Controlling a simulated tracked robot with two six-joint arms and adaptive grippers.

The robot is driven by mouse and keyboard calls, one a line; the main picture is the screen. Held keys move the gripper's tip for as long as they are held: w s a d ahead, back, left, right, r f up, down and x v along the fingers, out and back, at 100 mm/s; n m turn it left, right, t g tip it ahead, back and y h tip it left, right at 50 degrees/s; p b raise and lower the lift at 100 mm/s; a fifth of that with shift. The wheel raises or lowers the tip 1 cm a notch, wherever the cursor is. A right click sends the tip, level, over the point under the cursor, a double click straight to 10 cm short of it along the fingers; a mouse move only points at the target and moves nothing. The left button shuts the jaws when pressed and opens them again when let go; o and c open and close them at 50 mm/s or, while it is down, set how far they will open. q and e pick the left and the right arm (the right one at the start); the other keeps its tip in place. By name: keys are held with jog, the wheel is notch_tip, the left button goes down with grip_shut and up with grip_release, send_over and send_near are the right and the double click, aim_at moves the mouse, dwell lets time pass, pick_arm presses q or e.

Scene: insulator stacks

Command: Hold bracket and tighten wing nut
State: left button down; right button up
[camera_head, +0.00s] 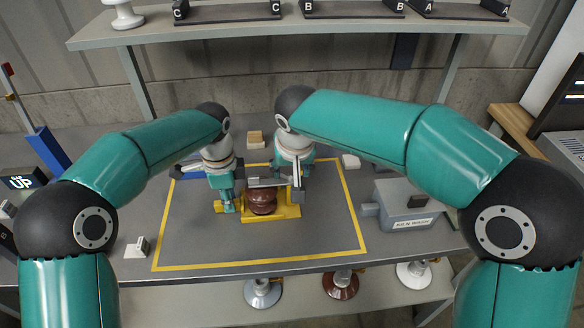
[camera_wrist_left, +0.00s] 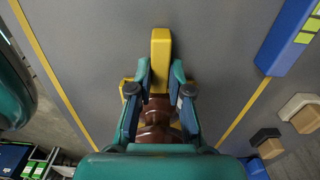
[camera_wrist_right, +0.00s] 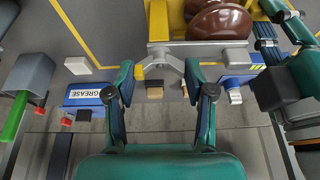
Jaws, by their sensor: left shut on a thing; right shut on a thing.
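A brown ribbed insulator (camera_head: 262,201) sits in a yellow bracket (camera_head: 280,212) in the middle of the marked work area. My left gripper (camera_head: 228,207) is at the bracket's left end. In the left wrist view its fingers close on the yellow bar (camera_wrist_left: 160,55), with the insulator (camera_wrist_left: 155,125) partly hidden behind them. My right gripper (camera_wrist_right: 160,75) is at the right side of the bracket. Its fingers are either side of the grey wing nut (camera_wrist_right: 163,66), beside a silver plate (camera_wrist_right: 205,44). Finger contact with the wings is hard to see.
A yellow line (camera_head: 358,218) frames the work area. A shelf (camera_head: 345,30) runs across the back. The front mat is clear.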

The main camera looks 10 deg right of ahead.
dwell(0.3)
jog(key=o, duration=1.2)
jog(key=shift+c, duration=0.2)
jog(key=v, duration=1.1)
jog(key=shift+r, duration=0.4)
jog(key=shift+s, duration=0.15)
pick_arm(q)
jog(key=c, duration=1)
grip_release()
jog(key=shift+r, duration=0.1)
